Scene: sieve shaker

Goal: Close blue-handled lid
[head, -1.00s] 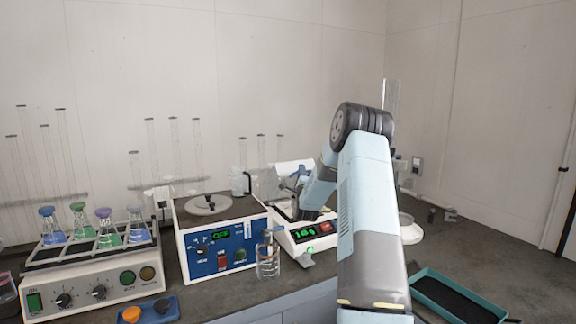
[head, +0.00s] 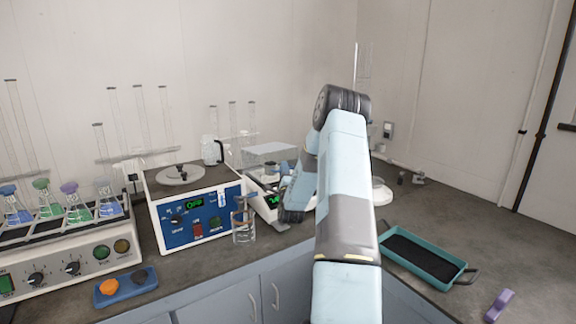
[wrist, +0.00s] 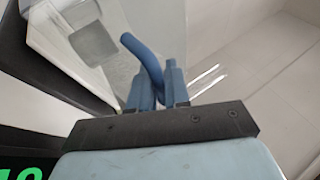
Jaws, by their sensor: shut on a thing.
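The blue handle (wrist: 146,58) is a bent bar in the wrist view. My gripper (wrist: 158,84) has its two blue fingers closed around its lower part. The pale lid (head: 272,149) shows in the head view above the white device (head: 265,207) with a green display. It is raised, with its far part above the device. In the head view my wrist and forearm cover the device's right part, and the grip itself is mostly hidden. In the wrist view a white body with a grey square pad (wrist: 92,43) shows at the left, and a green display at the lower left corner.
A blue-fronted machine (head: 197,212) stands left of the device, with a glass bottle (head: 244,222) in front. A flask shaker (head: 72,250) is farther left. A teal tray (head: 425,258) and a purple object (head: 498,305) lie right.

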